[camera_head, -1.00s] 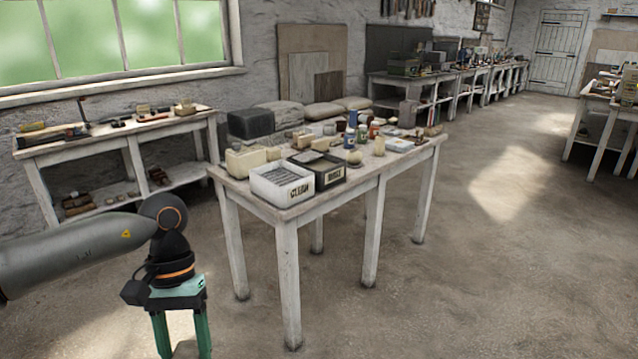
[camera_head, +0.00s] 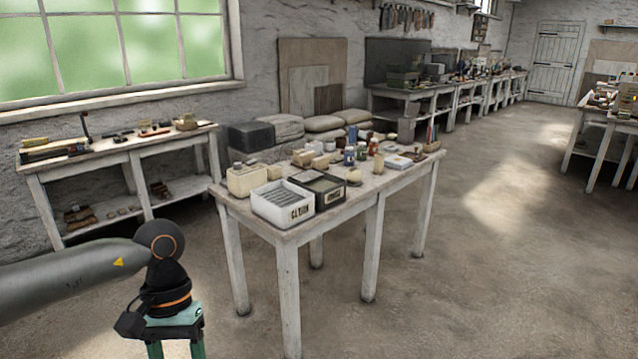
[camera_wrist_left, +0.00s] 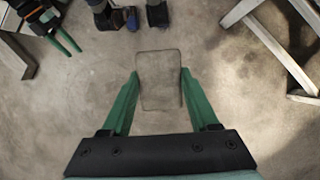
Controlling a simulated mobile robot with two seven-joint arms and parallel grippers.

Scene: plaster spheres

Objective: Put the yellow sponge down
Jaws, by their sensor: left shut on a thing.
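My left gripper (camera_wrist_left: 160,74) is shut on a flat, rounded-corner block, which I take to be the sponge (camera_wrist_left: 159,88). It looks grey-beige rather than yellow in the left wrist view, and bare floor shows around it. In the head view my left gripper's green upper part (camera_head: 172,329) is at the bottom left, left of the table's near legs; its fingertips and the block are cut off below the frame. Another gripper with two green fingers, my right one (camera_wrist_left: 73,47), shows at the top left of the wrist view, its fingers apart with nothing visible between them.
The white-legged table (camera_head: 345,208) stands ahead, with a white box (camera_head: 283,207), a dark box (camera_head: 318,190) and several jars on it. A side bench (camera_head: 110,150) stands at the left wall. Open floor (camera_head: 480,270) lies to the right.

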